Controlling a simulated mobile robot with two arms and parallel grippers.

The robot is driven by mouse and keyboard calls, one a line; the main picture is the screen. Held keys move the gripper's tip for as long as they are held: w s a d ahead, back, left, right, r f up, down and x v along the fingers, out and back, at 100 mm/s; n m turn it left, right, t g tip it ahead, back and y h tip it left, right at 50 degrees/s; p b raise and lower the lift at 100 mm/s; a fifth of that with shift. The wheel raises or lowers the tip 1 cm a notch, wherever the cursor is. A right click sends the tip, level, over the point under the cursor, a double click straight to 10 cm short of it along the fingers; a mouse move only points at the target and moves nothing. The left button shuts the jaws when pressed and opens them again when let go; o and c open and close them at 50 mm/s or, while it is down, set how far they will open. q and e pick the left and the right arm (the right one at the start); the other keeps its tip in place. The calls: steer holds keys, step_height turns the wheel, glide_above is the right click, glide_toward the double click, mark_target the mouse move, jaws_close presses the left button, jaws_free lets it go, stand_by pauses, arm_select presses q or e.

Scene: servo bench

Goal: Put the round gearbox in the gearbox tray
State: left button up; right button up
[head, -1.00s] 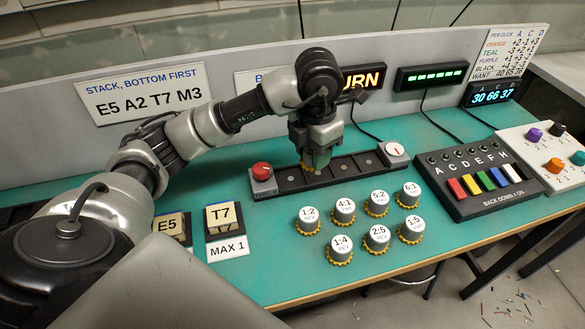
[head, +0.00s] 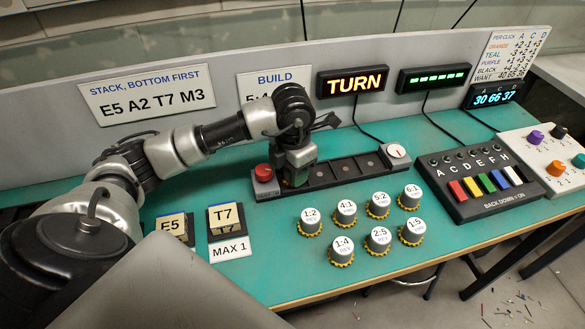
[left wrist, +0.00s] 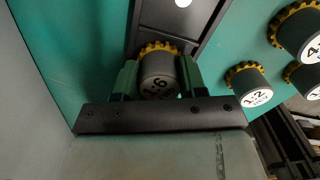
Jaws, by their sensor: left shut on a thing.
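My left gripper (head: 296,180) is over the left end of the long black gearbox tray (head: 318,185), just right of the red button. In the left wrist view its green fingers (left wrist: 158,82) are shut on a dark grey round gearbox (left wrist: 158,74) with a yellow toothed rim and a white label that seems to read 1:6. The tray (left wrist: 205,22) shows behind the gearbox there. I cannot tell whether the gearbox touches the tray or hangs just above it. In the head view the gripper mostly hides the gearbox. My right gripper is not in view.
Several other round gearboxes (head: 379,238) stand in two rows in front of the tray. The red button (head: 263,172) and a white dial (head: 397,151) mark the tray's ends. A lit TURN sign (head: 353,84) and a partly covered BUILD sign (head: 272,80) stand behind.

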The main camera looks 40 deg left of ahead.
arm_select(q)
steer(key=o, duration=1)
steer(key=shift+f, duration=0.1)
steer(key=shift+c, duration=0.2)
step_height(320, 180, up, 12)
